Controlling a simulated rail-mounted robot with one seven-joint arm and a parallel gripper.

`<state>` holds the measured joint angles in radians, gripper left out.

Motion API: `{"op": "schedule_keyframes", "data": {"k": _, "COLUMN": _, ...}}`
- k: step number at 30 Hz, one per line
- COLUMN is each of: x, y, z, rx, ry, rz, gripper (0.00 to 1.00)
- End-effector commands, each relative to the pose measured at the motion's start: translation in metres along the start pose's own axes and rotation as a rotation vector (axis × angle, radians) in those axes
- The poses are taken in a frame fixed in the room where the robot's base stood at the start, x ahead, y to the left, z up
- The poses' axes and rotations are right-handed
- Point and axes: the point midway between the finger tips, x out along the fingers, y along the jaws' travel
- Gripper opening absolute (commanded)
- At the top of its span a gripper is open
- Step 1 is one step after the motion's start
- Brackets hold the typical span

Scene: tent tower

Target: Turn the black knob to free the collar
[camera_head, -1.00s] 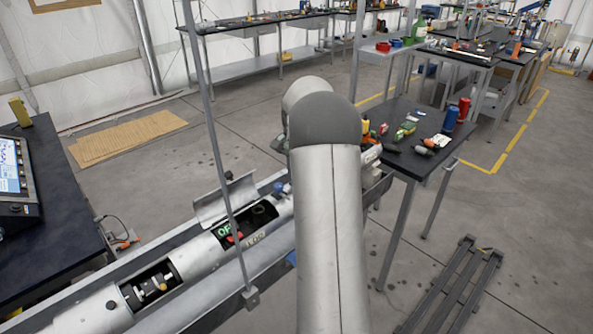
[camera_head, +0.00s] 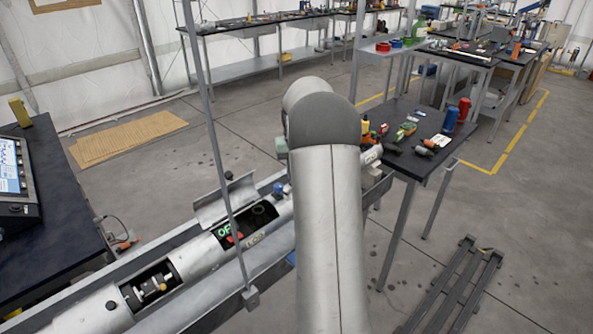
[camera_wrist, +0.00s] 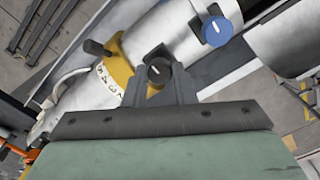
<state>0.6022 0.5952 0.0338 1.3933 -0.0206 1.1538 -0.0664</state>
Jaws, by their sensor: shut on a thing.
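In the wrist view the black knob (camera_wrist: 158,72) has a pale line on its face and sits beside a yellow collar (camera_wrist: 116,66) around a silver tube. The collar's edge borders a white band with black numbers. My gripper (camera_wrist: 159,80) is shut on the black knob, with one dark finger on each side of it. A dark peg (camera_wrist: 97,48) sticks out from the collar's far side. In the head view my arm hides the collar and the black knob.
A blue knob (camera_wrist: 216,31) with a white line stands close by on the tube. In the head view the tube (camera_head: 205,258) has open hatches, one with a raised lid (camera_head: 225,199). A thin upright post (camera_head: 215,150) stands in front. A black-topped table (camera_head: 440,125) holds tools.

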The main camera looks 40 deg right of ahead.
Motion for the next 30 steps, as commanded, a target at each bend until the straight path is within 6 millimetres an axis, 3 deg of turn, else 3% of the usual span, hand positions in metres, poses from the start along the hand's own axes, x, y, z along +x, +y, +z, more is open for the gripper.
{"op": "schedule_keyframes", "data": {"k": 15, "x": -0.0016, "y": 0.0001, "z": -0.0007, "rx": -0.020, "ry": 0.004, "rz": 0.001, "gripper": 0.01}}
{"op": "schedule_keyframes", "data": {"k": 16, "x": -0.0016, "y": 0.0001, "z": -0.0007, "rx": -0.020, "ry": 0.004, "rz": 0.001, "gripper": 0.27}}
{"op": "schedule_keyframes", "data": {"k": 18, "x": -0.0016, "y": 0.0001, "z": -0.0007, "rx": -0.020, "ry": 0.003, "rz": 0.001, "gripper": 0.46}}
{"op": "schedule_keyframes", "data": {"k": 30, "x": -0.0077, "y": 0.0000, "z": -0.0007, "rx": -0.020, "ry": 0.003, "rz": 0.000, "gripper": 0.46}}
